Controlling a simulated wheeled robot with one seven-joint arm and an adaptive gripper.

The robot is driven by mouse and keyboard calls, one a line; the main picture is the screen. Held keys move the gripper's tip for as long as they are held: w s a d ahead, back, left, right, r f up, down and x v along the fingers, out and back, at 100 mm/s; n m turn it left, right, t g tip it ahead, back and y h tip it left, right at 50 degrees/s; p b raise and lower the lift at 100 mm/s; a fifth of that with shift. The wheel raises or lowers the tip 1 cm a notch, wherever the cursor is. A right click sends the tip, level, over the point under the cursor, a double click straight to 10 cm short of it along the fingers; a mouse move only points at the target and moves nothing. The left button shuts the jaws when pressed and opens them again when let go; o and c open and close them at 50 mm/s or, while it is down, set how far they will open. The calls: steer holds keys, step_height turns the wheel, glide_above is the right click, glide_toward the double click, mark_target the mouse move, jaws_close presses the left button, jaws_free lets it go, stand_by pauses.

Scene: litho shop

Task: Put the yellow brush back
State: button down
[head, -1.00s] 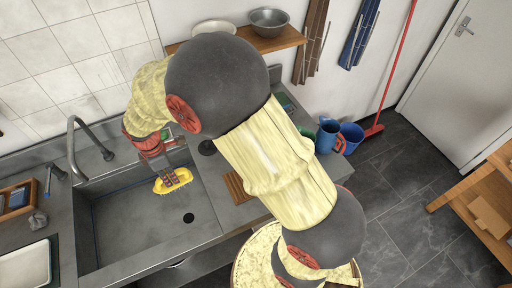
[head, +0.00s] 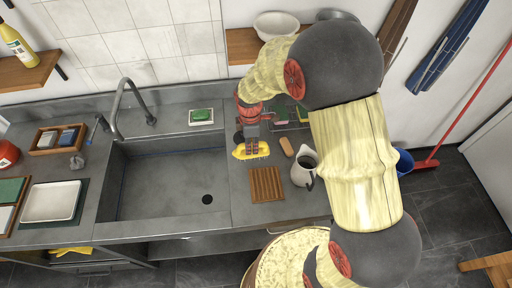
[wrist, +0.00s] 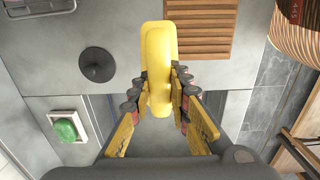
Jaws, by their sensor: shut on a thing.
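The yellow brush (head: 252,151) is in my gripper (head: 252,146), held above the counter just right of the sink in the head view. In the wrist view the brush (wrist: 158,70) stands lengthwise between the two fingers of my gripper (wrist: 160,95), which are shut on its sides. A dark rack (head: 287,116) with coloured brushes or blocks is behind and to the right of my gripper, partly hidden by the arm. A wire rack edge (wrist: 38,6) shows at the top left of the wrist view.
A slatted wooden board (head: 266,184), a brown block (head: 286,147) and a grey-white pitcher (head: 304,168) are on the counter to the right. Green soap (head: 201,115) lies behind the sink (head: 165,185). A tall faucet (head: 120,105) rises at the sink's back left. The sink is empty.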

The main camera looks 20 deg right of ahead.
steer(key=shift+w+d+f, duration=0.5)
steer(key=shift+w+f, duration=0.3)
steer(key=shift+f, duration=0.75)
steer(key=shift+w+d+f, duration=0.5)
steer(key=shift+w+f, duration=0.3)
steer(key=shift+f, duration=0.75)
steer(key=shift+w+d+f, duration=0.5)
steer(key=shift+w+f, duration=0.3)
steer(key=shift+f, duration=0.75)
steer(key=shift+f, duration=0.15)
steer(key=c, duration=1.7)
jaws_free()
steer(key=shift+o, duration=0.2)
